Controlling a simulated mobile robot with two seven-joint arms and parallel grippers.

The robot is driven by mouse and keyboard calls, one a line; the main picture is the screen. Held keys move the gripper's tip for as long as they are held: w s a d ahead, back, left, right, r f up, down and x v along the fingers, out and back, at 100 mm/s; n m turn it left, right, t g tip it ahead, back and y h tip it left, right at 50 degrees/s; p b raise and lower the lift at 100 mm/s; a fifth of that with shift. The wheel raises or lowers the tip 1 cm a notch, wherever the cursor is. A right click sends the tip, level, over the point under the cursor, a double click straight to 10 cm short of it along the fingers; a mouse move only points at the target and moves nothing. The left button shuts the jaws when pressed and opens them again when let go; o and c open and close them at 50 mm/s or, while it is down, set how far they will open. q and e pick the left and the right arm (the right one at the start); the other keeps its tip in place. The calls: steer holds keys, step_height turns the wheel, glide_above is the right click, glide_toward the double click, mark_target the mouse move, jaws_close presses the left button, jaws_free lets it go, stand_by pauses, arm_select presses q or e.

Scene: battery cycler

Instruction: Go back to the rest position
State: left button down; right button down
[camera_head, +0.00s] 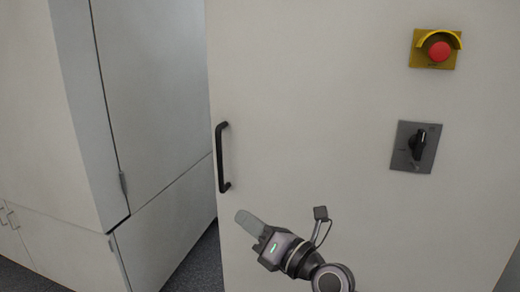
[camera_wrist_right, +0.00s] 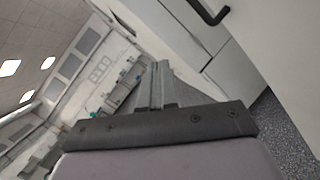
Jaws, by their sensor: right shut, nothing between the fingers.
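My right gripper (camera_head: 248,221) is in the lower middle of the head view, in front of the white cabinet door (camera_head: 310,60). Its fingers point up and left, below and to the right of the black door handle (camera_head: 222,157), apart from it. In the right wrist view my right gripper (camera_wrist_right: 161,72) is shut, with nothing between the fingers. The handle also shows at the top of that view (camera_wrist_right: 207,14). My left gripper is in neither view.
A yellow-framed red emergency button (camera_head: 438,50) and a black rotary switch (camera_head: 416,147) are on the door at right. Light cabinets (camera_head: 150,80) stand at left. Dark speckled floor (camera_head: 203,265) shows between them and the door. The right wrist view shows a room with ceiling lights (camera_wrist_right: 10,68).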

steer(key=s+d+f+m+t+h, duration=0.2)
steer(key=s+d+f+m+h, duration=0.3)
steer(key=d+f+m, duration=0.6)
steer(key=s+d+f+m+t+h, duration=0.2)
steer(key=s+d+f+m+h, duration=0.45)
steer(key=m, duration=0.85)
steer(key=s+d+f+m+g, duration=0.2)
steer(key=s+f+m+g, duration=0.1)
steer(key=s+f+m, duration=0.2)
steer(key=s+d+f+m+g+h, duration=0.1)
steer(key=s+d+f+m+g, duration=0.2)
steer(key=s+f, duration=0.6)
steer(key=shift+s+d+f+m, duration=0.25)
steer(key=shift+s+f+m, duration=0.15)
steer(key=shift+m, duration=0.5)
